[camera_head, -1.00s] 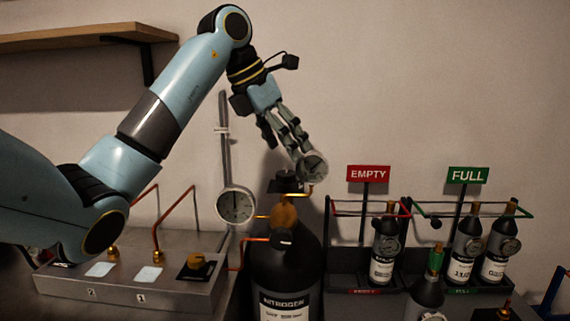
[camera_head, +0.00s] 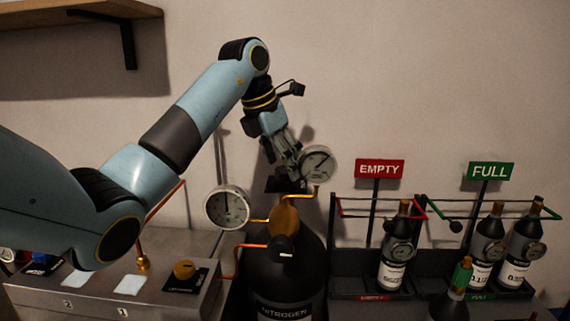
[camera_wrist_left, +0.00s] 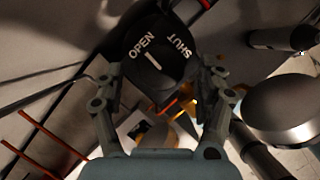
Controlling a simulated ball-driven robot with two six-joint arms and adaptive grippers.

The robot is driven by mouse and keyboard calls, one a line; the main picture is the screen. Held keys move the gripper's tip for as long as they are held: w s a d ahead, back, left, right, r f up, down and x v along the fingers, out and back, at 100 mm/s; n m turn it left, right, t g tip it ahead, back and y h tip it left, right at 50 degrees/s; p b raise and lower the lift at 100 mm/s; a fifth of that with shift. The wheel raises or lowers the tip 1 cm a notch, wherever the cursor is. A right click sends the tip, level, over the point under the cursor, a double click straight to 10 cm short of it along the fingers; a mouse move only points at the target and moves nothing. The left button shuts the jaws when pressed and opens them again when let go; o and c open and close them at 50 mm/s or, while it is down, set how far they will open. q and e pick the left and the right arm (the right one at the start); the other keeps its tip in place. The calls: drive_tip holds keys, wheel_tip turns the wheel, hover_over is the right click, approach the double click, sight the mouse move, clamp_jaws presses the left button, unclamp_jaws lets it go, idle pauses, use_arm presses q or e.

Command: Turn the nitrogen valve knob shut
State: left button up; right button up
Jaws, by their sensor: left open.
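The black nitrogen valve knob (camera_head: 287,185) sits on top of the brass neck of the dark nitrogen cylinder (camera_head: 262,275). In the left wrist view its black face (camera_wrist_left: 160,45) shows the words OPEN and SHUT and a white line between and below them. My left gripper (camera_head: 283,163) is open, pointing down just above the knob and partly hiding it. In the left wrist view its two fingers (camera_wrist_left: 160,75) stand apart on either side of the lower part of the face. I cannot tell whether they touch it. My right gripper is not in view.
Two round gauges flank the neck: one on the left (camera_head: 227,208), one close right of my fingers (camera_head: 318,164). Copper pipes run beside the cylinder. A grey bench panel (camera_head: 190,308) is at left. Racks signed EMPTY (camera_head: 380,168) and FULL (camera_head: 491,171) hold bottles at right.

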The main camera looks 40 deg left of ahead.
use_arm(q)
drive_tip(key=shift+w+d+f, duration=0.15)
drive_tip(key=shift+w+f, duration=0.05)
drive_tip(key=shift+f, duration=0.5)
drive_tip(key=c, duration=1.2)
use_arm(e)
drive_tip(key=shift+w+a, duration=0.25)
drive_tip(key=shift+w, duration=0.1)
